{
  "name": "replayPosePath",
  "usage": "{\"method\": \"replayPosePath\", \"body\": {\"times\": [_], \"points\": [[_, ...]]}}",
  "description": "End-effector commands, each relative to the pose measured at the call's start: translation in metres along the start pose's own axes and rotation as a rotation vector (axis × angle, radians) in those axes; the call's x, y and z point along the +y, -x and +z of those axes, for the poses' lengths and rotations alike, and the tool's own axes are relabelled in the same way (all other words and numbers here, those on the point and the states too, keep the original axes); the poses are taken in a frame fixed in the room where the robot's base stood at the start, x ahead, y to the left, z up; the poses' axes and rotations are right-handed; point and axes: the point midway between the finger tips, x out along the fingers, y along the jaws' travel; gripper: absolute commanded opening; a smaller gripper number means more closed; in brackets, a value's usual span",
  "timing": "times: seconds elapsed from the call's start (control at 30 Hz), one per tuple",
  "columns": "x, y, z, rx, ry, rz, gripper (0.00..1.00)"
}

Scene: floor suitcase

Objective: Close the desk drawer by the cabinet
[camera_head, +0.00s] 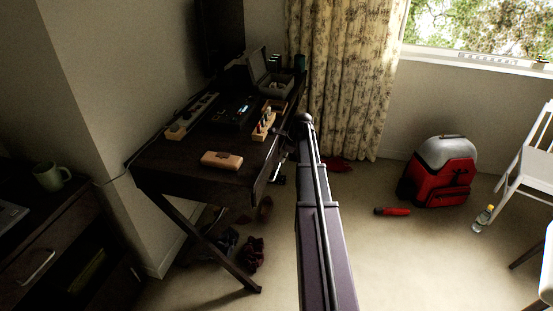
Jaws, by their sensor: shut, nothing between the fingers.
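The dark wooden desk (190,158) stands against the wall at left centre, on crossed legs. Its drawer front (262,174) is on the side facing right, partly behind my arm. I cannot tell how far the drawer stands out. My gripper (281,152) is small and dark at the desk's right edge, close to the drawer front. It is shut with nothing held. Whether it touches the drawer cannot be seen. The dark cabinet (65,240) stands at the lower left, with a pale handle on its front.
On the desk are a tan case (222,160), an open grey box (273,78) and several small items. A mug (51,176) stands on the cabinet. Shoes (252,252) lie under the desk. A red backpack (440,175), a bottle (483,218) and a white chair (530,165) are at right.

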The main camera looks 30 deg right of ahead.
Motion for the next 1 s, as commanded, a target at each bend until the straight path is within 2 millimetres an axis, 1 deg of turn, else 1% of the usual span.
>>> {"method": "replayPosePath", "body": {"times": [0.03,0.1,0.8,1.0], "points": [[0.000,0.009,0.000,0.000,-0.001,-0.001,0.00],[0.000,0.016,0.000,0.001,-0.002,-0.001,0.00],[0.002,0.078,0.002,0.002,0.001,0.001,0.00],[0.002,0.092,0.002,0.002,0.002,0.002,0.00]]}}
